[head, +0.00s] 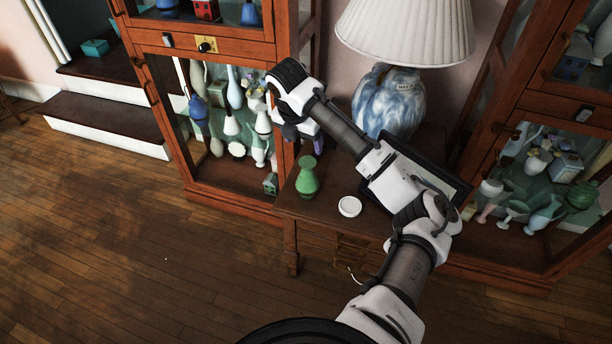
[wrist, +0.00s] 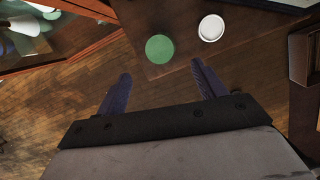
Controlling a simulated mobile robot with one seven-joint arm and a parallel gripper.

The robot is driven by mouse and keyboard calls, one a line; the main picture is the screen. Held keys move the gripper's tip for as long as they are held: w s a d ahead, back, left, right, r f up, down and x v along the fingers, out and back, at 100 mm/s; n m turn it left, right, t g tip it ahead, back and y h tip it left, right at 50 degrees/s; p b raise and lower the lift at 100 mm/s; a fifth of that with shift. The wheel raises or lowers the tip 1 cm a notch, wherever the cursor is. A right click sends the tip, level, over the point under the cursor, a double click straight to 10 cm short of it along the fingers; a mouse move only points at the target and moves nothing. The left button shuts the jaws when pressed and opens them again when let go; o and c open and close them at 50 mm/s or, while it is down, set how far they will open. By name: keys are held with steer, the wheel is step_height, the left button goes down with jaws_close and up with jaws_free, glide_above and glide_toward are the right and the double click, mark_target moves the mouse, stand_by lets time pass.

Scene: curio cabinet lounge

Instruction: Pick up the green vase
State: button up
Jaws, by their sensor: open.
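The green vase (head: 307,176) stands upright on the dark wooden side table (head: 325,208), near its left edge. It has a round body, narrow neck and flared top. In the wrist view the vase (wrist: 159,48) shows from above as a green disc, just beyond and between the two fingertips. My gripper (wrist: 160,73) is open and empty, its dark fingers spread apart. In the head view my gripper (head: 298,134) is up and behind the vase, partly hidden by my arm. It does not appear to touch the vase.
A white round lid-like object (head: 349,206) lies right of the vase. A lamp with a blue-and-white base (head: 392,102) and a dark framed item (head: 440,176) are on the table behind my arm. Glass cabinets full of vases stand left (head: 235,187) and right. The wooden floor at left is clear.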

mark_target(307, 162)
steer(key=p+x, duration=0.1)
steer(key=x, duration=1.2)
steer(key=shift+f+p, duration=0.1)
steer(key=shift+p, duration=0.25)
steer(key=c, duration=1.5)
step_height(307, 162, up, 20)
steer(key=shift+r+b, duration=0.1)
steer(key=shift+b, duration=0.85)
